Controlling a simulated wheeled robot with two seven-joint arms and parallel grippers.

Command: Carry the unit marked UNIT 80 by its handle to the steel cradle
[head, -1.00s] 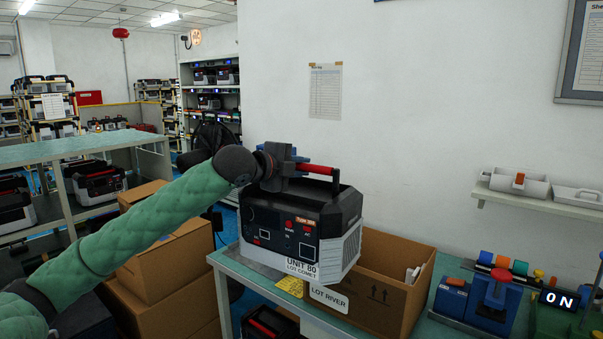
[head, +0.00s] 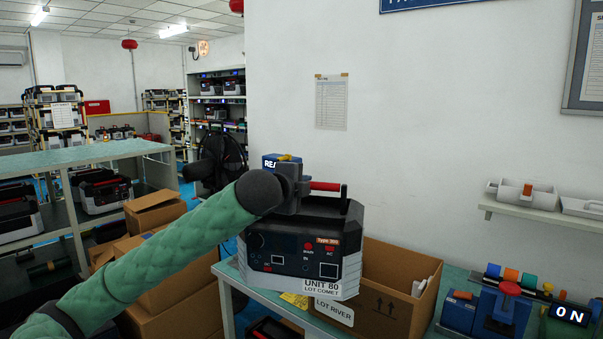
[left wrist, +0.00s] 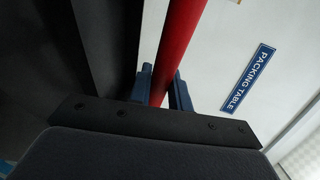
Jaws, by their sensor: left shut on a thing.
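UNIT 80 (head: 290,252) is a dark grey and white box with a red handle bar (head: 325,187) on top, its name label facing me. It is held roughly level at the packing table (head: 227,272); I cannot tell whether its underside touches anything. My left gripper (head: 303,188) is shut on the red handle. In the left wrist view the handle (left wrist: 182,45) runs between the blue fingers of the left gripper (left wrist: 161,92). I cannot make out the steel cradle; the unit hides part of the tabletop. My right gripper is not in view.
An open carton (head: 385,300) marked LOT RIVER stands close right of the unit. Stacked cartons (head: 165,285) and a green-topped shelf bench (head: 80,157) stand left.

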